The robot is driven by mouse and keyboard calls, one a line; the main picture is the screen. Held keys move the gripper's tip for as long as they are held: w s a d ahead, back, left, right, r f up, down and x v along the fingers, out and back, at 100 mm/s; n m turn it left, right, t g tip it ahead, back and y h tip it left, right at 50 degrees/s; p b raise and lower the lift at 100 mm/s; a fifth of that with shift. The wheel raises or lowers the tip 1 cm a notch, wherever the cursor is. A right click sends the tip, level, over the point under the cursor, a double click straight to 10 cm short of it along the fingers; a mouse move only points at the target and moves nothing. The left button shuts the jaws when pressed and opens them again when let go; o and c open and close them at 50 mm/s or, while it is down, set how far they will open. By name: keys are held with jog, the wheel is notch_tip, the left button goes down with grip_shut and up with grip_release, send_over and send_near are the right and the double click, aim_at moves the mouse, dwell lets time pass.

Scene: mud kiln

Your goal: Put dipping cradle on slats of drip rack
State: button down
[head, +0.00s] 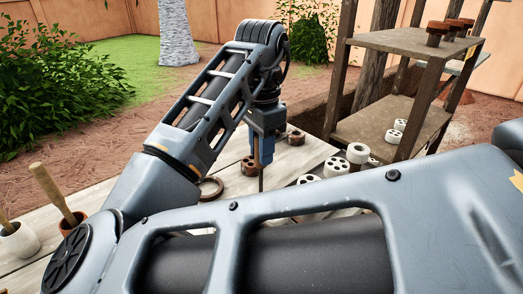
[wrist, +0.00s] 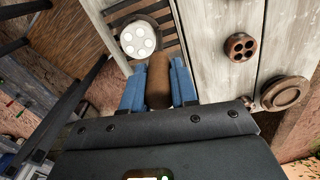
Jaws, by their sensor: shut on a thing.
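My gripper (head: 261,148) is shut on a brown wooden handle, which I take to be the dipping cradle's. In the wrist view the handle (wrist: 158,82) lies between my blue fingers. In the head view a thin dark part hangs below my gripper, above or at the tabletop; its lower end is hard to make out. The drip rack's dark slats (wrist: 172,32) show just past my fingers in the wrist view, with a white perforated cylinder (wrist: 138,39) on them. In the head view my own arm hides much of the rack.
The pale plank table (head: 283,160) carries a brown perforated piece (wrist: 240,46) and a brown ring (wrist: 285,92). White perforated cylinders (head: 357,153) stand at the right. A wooden shelf unit (head: 385,118) rises behind. Pots with wooden handles (head: 73,220) stand at the left.

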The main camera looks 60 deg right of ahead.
jog(key=shift+f, duration=0.35)
jog(key=c, duration=0.9)
grip_release()
notch_tip(320, 180, up, 12)
jog(key=shift+r+p, duration=0.1)
jog(key=shift+p, duration=0.4)
